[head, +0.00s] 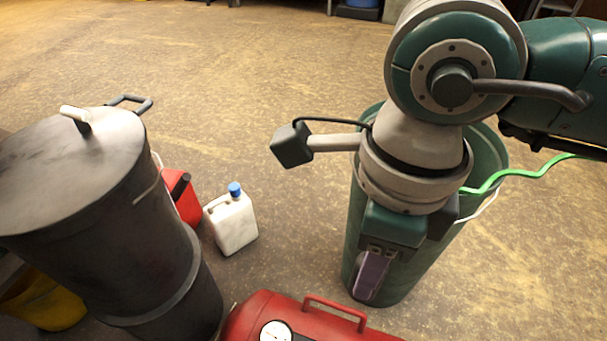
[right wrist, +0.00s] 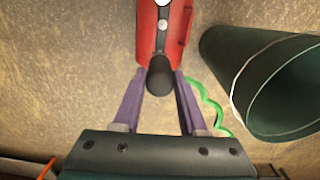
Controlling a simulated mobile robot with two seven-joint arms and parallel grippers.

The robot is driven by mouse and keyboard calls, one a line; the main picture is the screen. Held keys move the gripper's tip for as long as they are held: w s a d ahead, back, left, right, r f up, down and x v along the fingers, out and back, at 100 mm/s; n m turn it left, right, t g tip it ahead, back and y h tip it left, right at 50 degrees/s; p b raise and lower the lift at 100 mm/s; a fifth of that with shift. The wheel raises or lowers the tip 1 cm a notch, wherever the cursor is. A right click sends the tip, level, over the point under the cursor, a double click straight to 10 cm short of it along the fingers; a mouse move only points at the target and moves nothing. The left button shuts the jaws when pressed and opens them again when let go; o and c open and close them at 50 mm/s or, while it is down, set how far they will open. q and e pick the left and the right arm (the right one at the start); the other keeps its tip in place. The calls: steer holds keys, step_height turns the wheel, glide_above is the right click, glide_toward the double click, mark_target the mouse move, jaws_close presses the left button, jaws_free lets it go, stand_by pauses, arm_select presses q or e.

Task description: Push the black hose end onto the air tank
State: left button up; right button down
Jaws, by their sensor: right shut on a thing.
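The red air tank (head: 250,318) lies at the bottom edge of the head view, partly cut off, with a white gauge and a red handle on top. In the right wrist view the tank (right wrist: 153,42) is straight ahead, beyond the fingertips. My right gripper (head: 370,290) points down, right of the tank's handle in the head view. Its purple fingers (right wrist: 160,85) are shut on the black hose end (right wrist: 160,76), which overlaps the tank's near end in the wrist view; I cannot tell whether they touch. The hose end is hidden in the head view. My left gripper is not in view.
A green bin (head: 410,275) stands behind my right gripper, with a green hose (head: 535,172) over it. A dark lidded barrel (head: 110,220) stands left. Between them are a white jug (head: 232,224) and a red can (head: 184,204). A yellow container (head: 45,302) is at lower left.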

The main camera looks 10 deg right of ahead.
steer(key=f+m+b, duration=0.3)
steer(key=f+b, duration=0.7)
steer(key=f, duration=0.2)
steer(key=w+a+f+m+b, duration=0.1)
steer(key=f+m+b, duration=0.3)
steer(key=f+b, duration=0.7)
steer(key=a+f+m+b, duration=0.1)
steer(key=f+m+b, duration=0.3)
steer(key=f+b, duration=0.7)
steer(key=shift+w+a+f, duration=0.15)
steer(key=shift+w+f, duration=0.05)
steer(key=shift+f, duration=0.85)
steer(key=shift+w+a+f, duration=0.1)
steer(key=shift+w+f, duration=0.05)
steer(key=shift+f, duration=0.9)
steer(key=shift+w+r, duration=0.1)
steer(key=shift+w, duration=0.05)
steer(key=shift+f+b, duration=0.3)
steer(key=shift+f, duration=0.3)
steer(key=c, duration=0.7)
jaws_free()
steer(key=shift+c, duration=0.2)
